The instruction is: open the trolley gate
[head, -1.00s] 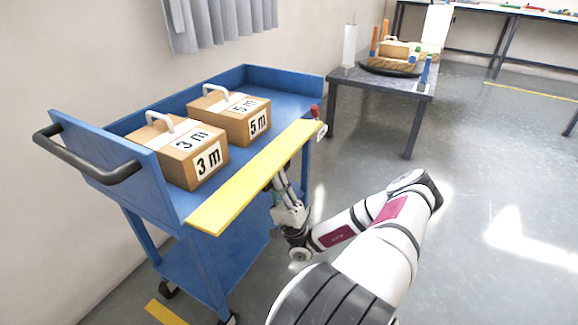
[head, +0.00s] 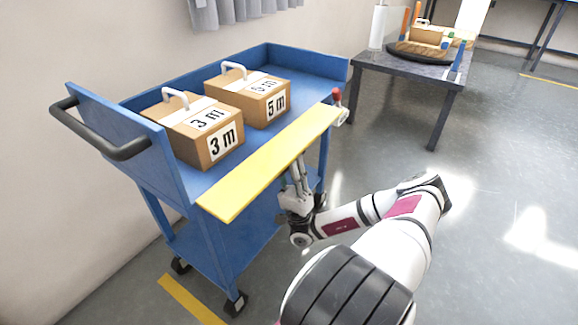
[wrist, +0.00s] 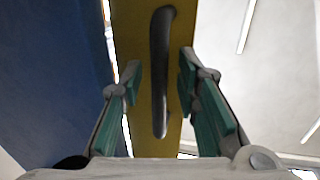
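The trolley gate is a yellow panel (head: 268,165) along the front edge of the blue trolley (head: 130,112). It shows a broad yellow face to the head view and seems to lean outward; its exact angle is unclear. A red knob (head: 337,94) stands at its right end. In the wrist view the yellow panel (wrist: 148,152) carries a dark bar handle (wrist: 159,70). My gripper (wrist: 160,78) is open, its teal-padded fingers on either side of the handle with gaps showing. In the head view my gripper (head: 298,172) is under the panel, its fingertips hidden.
Two cardboard boxes, marked 3 m (head: 205,128) and 5 m (head: 255,95), stand on the trolley's top shelf. A dark push handle (head: 100,138) is at the left end. A grey table (head: 415,78) stands behind at right. The floor right of my arm is clear.

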